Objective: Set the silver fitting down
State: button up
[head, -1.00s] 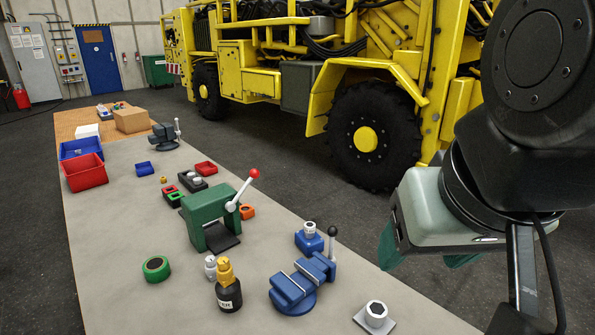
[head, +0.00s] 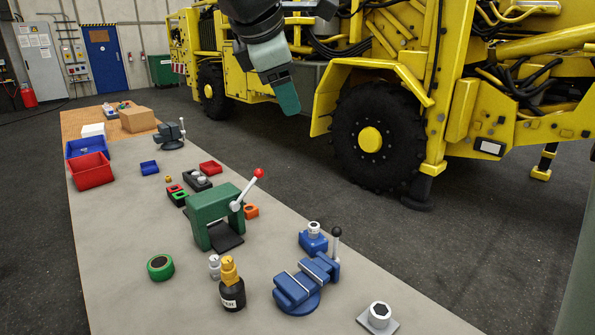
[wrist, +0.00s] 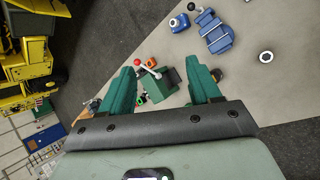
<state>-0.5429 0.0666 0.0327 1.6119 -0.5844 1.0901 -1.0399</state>
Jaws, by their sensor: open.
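My gripper (head: 285,97) is open and empty, high up beyond the table's right edge in the head view. Its two green fingers stand apart in the wrist view (wrist: 163,78). Several silver fittings show, and I cannot tell which one the task means. One silver fitting (head: 314,228) stands upright on a blue block (head: 313,243), also seen in the wrist view (wrist: 178,22). Another, a silver hex-holed fitting (head: 379,315), sits on a grey plate (head: 364,320) at the front right. A small silver fitting (head: 214,267) stands beside the black bottle (head: 232,294).
A blue vise (head: 300,287) and a green press (head: 212,217) with a red-knobbed lever stand on the grey table (head: 120,240). A green tape roll (head: 160,267) lies at left. Red and blue bins (head: 88,170) stand farther back. A yellow vehicle (head: 400,75) stands behind.

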jog(key=w+a+f+n+t, duration=0.1)
jog(key=w+a+f+n, duration=0.2)
jog(key=a, duration=0.4)
jog(key=w+a+n+t, duration=0.1)
jog(key=w+a+n, duration=0.2)
jog(key=a+n, duration=0.35)
jog(key=n+t, duration=0.1)
jog(key=n, duration=0.3)
send_over(213, 258)
jog(key=s, duration=0.7)
notch_tip(213, 258, down, 42)
jog(key=r, duration=0.1)
jog(key=x, duration=0.4)
jog(key=a+x, duration=0.1)
jog(key=x, duration=0.1)
jog(key=shift+s+f, duration=0.15)
jog(key=shift+f, duration=0.3)
jog(key=shift+a+x, duration=0.2)
jog(key=shift+x, duration=1.25)
jog(key=shift+a+x, duration=0.15)
jog(key=shift+x, duration=1.3)
jog(key=shift+f, duration=0.1)
grip_shut()
